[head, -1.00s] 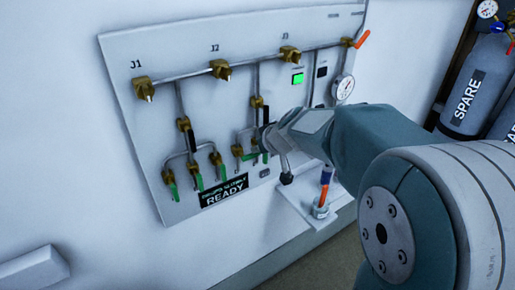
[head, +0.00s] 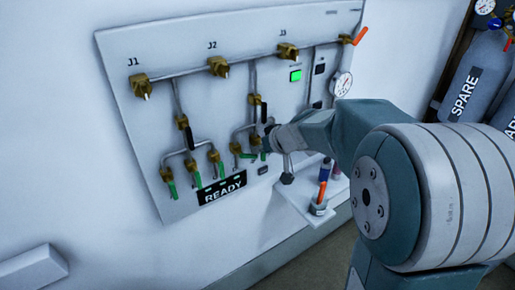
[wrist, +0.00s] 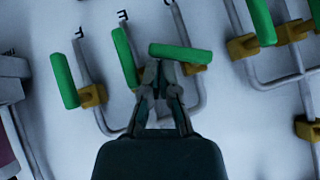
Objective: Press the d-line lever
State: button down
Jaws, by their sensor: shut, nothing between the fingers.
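The right-hand valve group in the head view has green levers. Its leftmost lever (head: 248,156), taken as the d-line one by position, lies crosswise. In the wrist view this crosswise lever (wrist: 180,53) sits on a brass valve beside two levers that run along their pipes, a middle one (wrist: 125,57) and an outer one (wrist: 65,80). The letter at its pipe is cut off. My gripper (wrist: 160,75) is shut and empty, its tips close to the crosswise lever's free end; contact is unclear. In the head view my gripper (head: 266,142) partly hides this group.
Another green-lever group (head: 190,165) stands to the left, above a READY display (head: 222,188). A black-handled valve (head: 264,112) is close above my gripper.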

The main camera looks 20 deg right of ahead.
dwell(0.7)
jog(key=v, duration=1.1)
jog(key=shift+s+d+r, duration=0.15)
jog(key=shift+s+r, duration=0.05)
jog(key=shift+s, duration=0.1)
